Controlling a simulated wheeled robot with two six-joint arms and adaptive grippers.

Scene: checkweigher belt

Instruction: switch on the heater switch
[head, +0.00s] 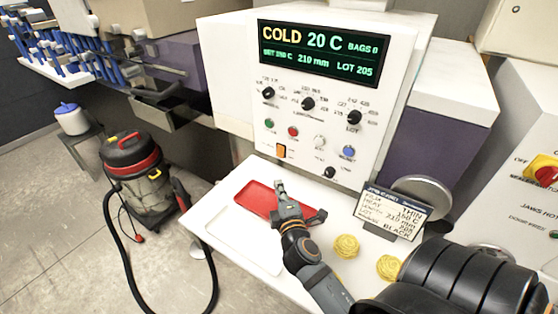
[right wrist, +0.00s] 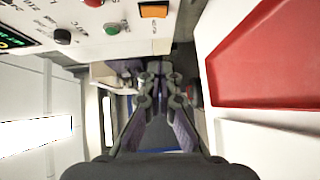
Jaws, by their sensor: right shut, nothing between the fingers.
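The orange rocker switch (head: 281,150), likely the heater switch, sits low at the left on the white control panel (head: 258,170). It also shows at the top of the right wrist view (right wrist: 154,10). Its on or off position is too small to tell. The display (head: 318,52) reads COLD 20 C. My right gripper (head: 281,187) is shut and empty, just below the switch in the head view and apart from it, above the red tray. Its closed fingers also show in the right wrist view (right wrist: 160,70). My left gripper is not in view.
Green (head: 269,124) and red (head: 293,131) buttons sit above the switch, with knobs (head: 308,103) higher up. The red tray (head: 250,194) lies on the white table. Two yellow bundles (head: 346,246) and a label card (head: 396,211) are at right. A vacuum cleaner (head: 140,180) stands left.

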